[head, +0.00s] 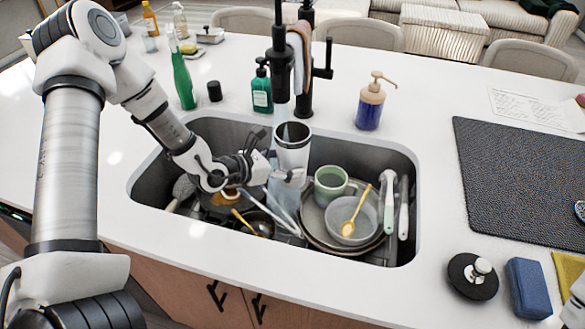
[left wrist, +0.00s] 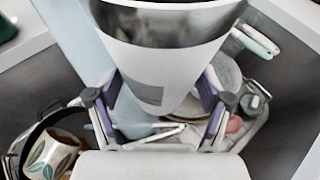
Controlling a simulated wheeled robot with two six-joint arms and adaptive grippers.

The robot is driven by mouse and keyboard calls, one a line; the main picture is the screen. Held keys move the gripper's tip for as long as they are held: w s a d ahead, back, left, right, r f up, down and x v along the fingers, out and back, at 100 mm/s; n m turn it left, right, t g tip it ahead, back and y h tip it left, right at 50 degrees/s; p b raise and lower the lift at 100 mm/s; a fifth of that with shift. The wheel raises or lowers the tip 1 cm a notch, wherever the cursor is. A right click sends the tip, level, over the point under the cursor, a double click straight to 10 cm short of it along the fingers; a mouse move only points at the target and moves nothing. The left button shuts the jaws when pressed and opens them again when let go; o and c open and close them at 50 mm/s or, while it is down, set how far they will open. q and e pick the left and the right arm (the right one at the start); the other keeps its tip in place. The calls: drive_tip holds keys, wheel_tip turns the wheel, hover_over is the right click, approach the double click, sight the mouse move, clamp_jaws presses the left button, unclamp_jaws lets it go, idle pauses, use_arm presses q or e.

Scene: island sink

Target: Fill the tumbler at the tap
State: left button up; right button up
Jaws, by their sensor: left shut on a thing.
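The white tumbler (head: 292,157) with a dark rim is upright over the sink, just below the spout of the black tap (head: 281,62). My left gripper (head: 291,177) comes in from the left and is shut around its lower part. In the left wrist view the tumbler (left wrist: 165,65) fills the top middle, between the two fingers of my left gripper (left wrist: 163,108).
The sink (head: 408,160) below holds plates, a green mug (head: 331,184), a grey bowl (head: 352,218) and utensils. A green soap bottle (head: 262,92) stands left of the tap, a blue dispenser (head: 369,108) right. A dark mat (head: 520,170) lies at right.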

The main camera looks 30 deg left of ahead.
use_arm(q)
drive_tip(key=w+a, duration=0.3)
drive_tip(key=a, duration=0.2)
drive_tip(key=shift+w, duration=0.25)
idle(7.2)
